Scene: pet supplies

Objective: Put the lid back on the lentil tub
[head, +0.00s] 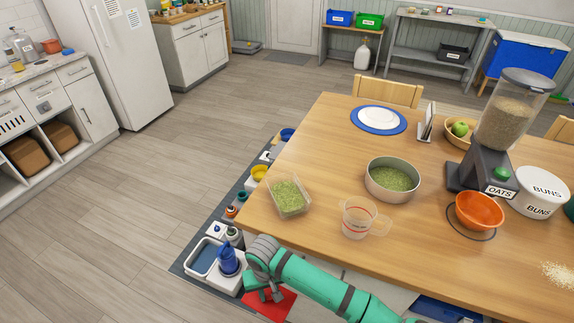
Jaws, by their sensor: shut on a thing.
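A clear square tub (289,198) of green lentils stands open on the wooden table near its left edge. A round metal tin (391,189) with similar green contents stands open to its right. My gripper (266,296) points down at the bottom of the picture, in front of the table's near left corner. It is shut on a flat red piece that looks like the lid (281,304). The grip itself is small and partly hidden, and the lid's lower edge is near the picture's bottom.
A clear measuring jug (356,219) stands right of the tub. An orange bowl (479,213), an oats dispenser (505,115) and a white buns tub (540,190) stand farther right. A dark mat (183,262) with bowls and bottles lies left of the table. Table space around the tub is clear.

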